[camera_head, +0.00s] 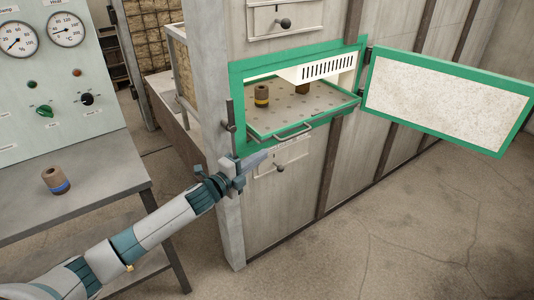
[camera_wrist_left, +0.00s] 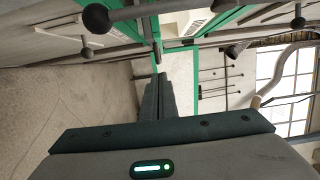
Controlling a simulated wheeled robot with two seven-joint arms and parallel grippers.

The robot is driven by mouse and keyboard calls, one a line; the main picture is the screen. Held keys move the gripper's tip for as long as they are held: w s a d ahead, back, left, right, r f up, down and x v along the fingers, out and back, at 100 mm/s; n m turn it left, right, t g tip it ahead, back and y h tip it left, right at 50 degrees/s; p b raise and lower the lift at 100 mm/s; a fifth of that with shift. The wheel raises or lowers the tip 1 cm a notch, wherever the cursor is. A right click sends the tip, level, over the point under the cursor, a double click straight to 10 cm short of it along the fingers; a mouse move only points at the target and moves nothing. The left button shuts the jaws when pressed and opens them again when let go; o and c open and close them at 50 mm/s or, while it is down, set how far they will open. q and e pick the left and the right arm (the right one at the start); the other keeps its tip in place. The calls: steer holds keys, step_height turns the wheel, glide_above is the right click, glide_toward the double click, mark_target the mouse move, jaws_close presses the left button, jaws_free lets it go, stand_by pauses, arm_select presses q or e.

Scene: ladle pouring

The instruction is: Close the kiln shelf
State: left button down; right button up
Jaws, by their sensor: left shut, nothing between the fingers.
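The kiln shelf (camera_head: 290,112) is a speckled tray with a green edge and a bar handle (camera_head: 294,131) at its front. It sticks out of the green-framed kiln opening. A yellow-banded brown piece (camera_head: 261,95) stands on it, and a second brown piece (camera_head: 302,86) sits further back, partly hidden. The kiln door (camera_head: 445,100), pale with a green rim, stands swung open to the right. My left gripper (camera_head: 262,157) is shut and empty, below and left of the shelf handle, apart from it. Its closed fingers (camera_wrist_left: 159,80) show in the left wrist view. My right gripper is not in view.
A drawer with a dark knob (camera_head: 280,168) lies below the opening, and another (camera_head: 284,22) above. A grey post (camera_head: 225,210) stands beside my left gripper. A gauge panel (camera_head: 55,85) and a table with a blue-banded brown piece (camera_head: 55,180) are at left. The right floor is clear.

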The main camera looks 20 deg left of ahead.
arm_select(q)
steer(key=v, duration=0.3)
steer(key=shift+s+a, duration=0.15)
steer(key=shift+s, duration=0.1)
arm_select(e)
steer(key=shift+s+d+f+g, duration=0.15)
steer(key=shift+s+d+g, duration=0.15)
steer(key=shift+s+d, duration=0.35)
